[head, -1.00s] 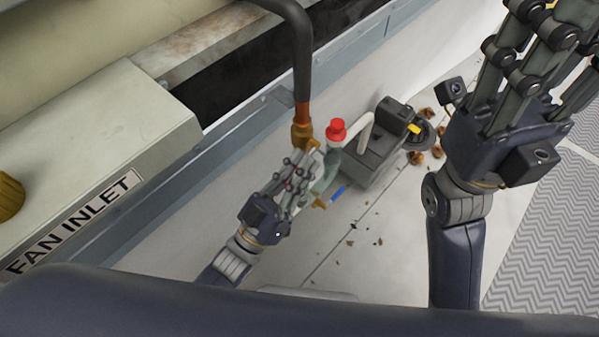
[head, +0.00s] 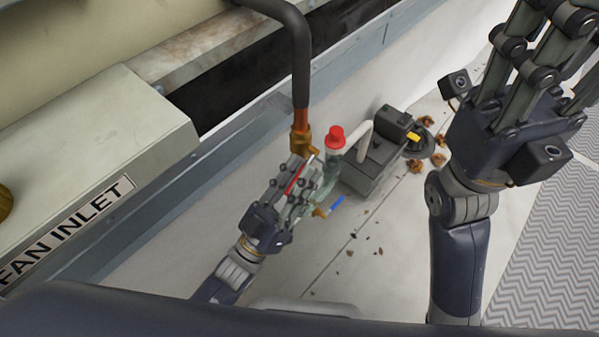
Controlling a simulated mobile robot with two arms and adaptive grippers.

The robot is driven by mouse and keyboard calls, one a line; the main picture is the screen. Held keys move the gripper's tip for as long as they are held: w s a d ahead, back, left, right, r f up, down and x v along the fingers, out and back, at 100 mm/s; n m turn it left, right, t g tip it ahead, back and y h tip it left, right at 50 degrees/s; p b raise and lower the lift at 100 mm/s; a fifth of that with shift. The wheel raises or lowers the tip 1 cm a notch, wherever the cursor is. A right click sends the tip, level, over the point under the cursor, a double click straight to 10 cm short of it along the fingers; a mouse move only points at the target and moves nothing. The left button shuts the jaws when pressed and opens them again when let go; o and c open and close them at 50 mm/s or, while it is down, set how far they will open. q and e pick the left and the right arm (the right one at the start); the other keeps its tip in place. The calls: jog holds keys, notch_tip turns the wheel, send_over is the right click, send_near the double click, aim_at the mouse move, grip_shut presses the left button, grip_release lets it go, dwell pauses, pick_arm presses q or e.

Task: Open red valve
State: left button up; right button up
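The red valve's lever (head: 295,178) is a thin red bar that shows between the fingers of my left gripper (head: 302,183). It sits beside the brass fitting (head: 301,141) at the lower end of the dark pipe. The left fingers lie over and around the lever and hide part of it. I cannot tell whether they grip it. A second valve with a blue lever (head: 337,204) is just right of the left fingertips. My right gripper (head: 545,45) is raised at the upper right, fingers spread and empty, its fingertips partly out of frame.
A red cap (head: 336,137) tops the pale green pipework. A grey pump box (head: 373,165) with a white pipe stands behind it, among dry leaves (head: 416,166). The FAN INLET housing (head: 100,150) and a metal ledge bound the left side.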

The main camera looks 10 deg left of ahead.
pick_arm(q)
jog(key=v, duration=0.7)
jog(key=shift+s+a, duration=0.2)
jog(key=shift+f, duration=0.15)
